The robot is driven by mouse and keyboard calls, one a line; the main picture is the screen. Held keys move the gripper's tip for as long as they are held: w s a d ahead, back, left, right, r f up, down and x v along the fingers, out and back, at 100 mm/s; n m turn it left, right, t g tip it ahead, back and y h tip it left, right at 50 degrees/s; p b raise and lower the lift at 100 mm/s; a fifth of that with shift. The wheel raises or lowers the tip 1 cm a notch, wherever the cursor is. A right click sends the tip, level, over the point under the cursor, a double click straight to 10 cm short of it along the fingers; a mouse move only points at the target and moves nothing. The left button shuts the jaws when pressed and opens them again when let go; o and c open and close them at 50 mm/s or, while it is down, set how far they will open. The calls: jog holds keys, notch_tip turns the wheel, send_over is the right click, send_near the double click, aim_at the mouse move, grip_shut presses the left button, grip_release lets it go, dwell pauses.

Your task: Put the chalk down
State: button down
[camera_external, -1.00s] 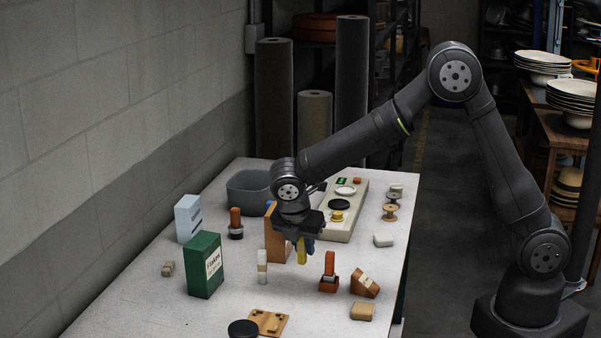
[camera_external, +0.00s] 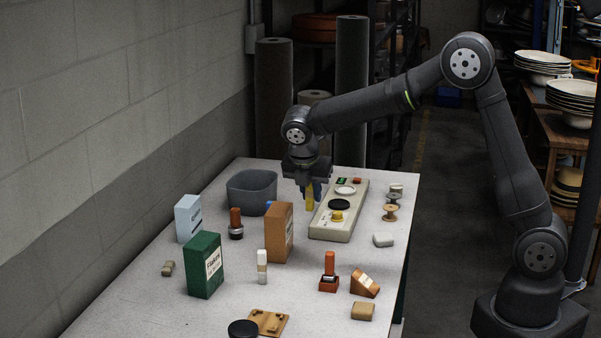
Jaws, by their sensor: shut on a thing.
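My gripper (camera_external: 308,187) is shut on a yellow stick, the chalk (camera_external: 309,198), which hangs upright below the fingers. The gripper and chalk are over the back part of the table (camera_external: 205,285), between the grey bin and the long pale panel. The chalk's lower end appears above or close to the panel's left edge. From this one view I cannot tell its exact height.
The grey bin (camera_external: 251,192) is left of the gripper. The pale panel (camera_external: 338,226) with round buttons is to the right. A brown box (camera_external: 278,234) stands in front, with a green box (camera_external: 205,266) nearer.

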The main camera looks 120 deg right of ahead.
jog(key=w+d+n+t+h, duration=0.1)
jog(key=d+n, duration=0.1)
jog(key=d, duration=0.8)
jog(key=w+d+n, duration=0.2)
jog(key=d, duration=0.7)
jog(key=n+t, duration=0.2)
jog(key=n, duration=0.4)
send_near(257, 188)
notch_tip(257, 188, up, 4)
jog(key=w+a, duration=0.2)
jog(key=a, duration=0.1)
jog(key=shift+h, duration=0.3)
jog(key=f, duration=1)
jog(key=shift+w+d+f, duration=0.1)
jog(key=shift+d+f, duration=0.1)
jog(key=shift+d, duration=0.15)
jog(key=shift+f, duration=0.2)
jog(key=c, duration=1.3)
grip_release()
jog(key=shift+r, duration=0.1)
